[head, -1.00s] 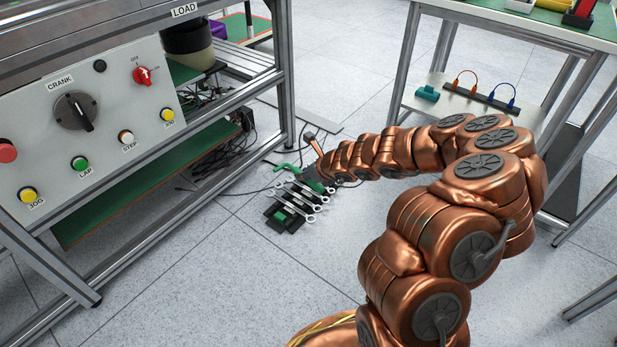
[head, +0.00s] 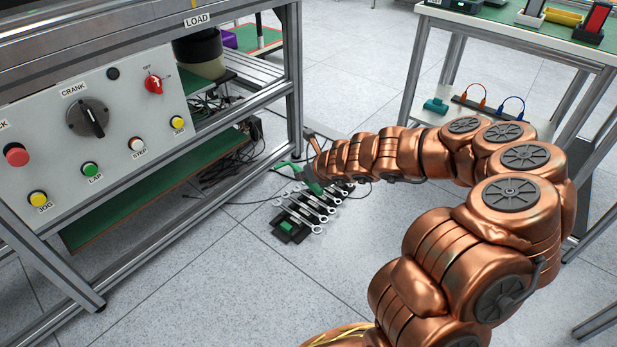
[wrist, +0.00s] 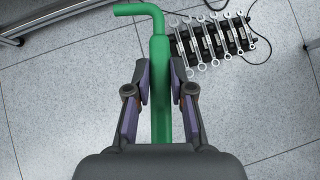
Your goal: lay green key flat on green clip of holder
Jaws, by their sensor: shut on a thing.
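My gripper (wrist: 160,92) is shut on the green key (wrist: 160,75), a rod with a bent end pointing left in the wrist view. Another green patch below my gripper could be key or holder; I cannot tell. In the wrist view the holder (wrist: 210,47) lies at the upper right, partly beside the key.
A metal-framed bench with a control panel (head: 100,130) stands at the left, close to the holder. Black cables (head: 235,200) lie on the floor beside it. A second table (head: 545,45) stands at the right. The floor in front of the holder is clear.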

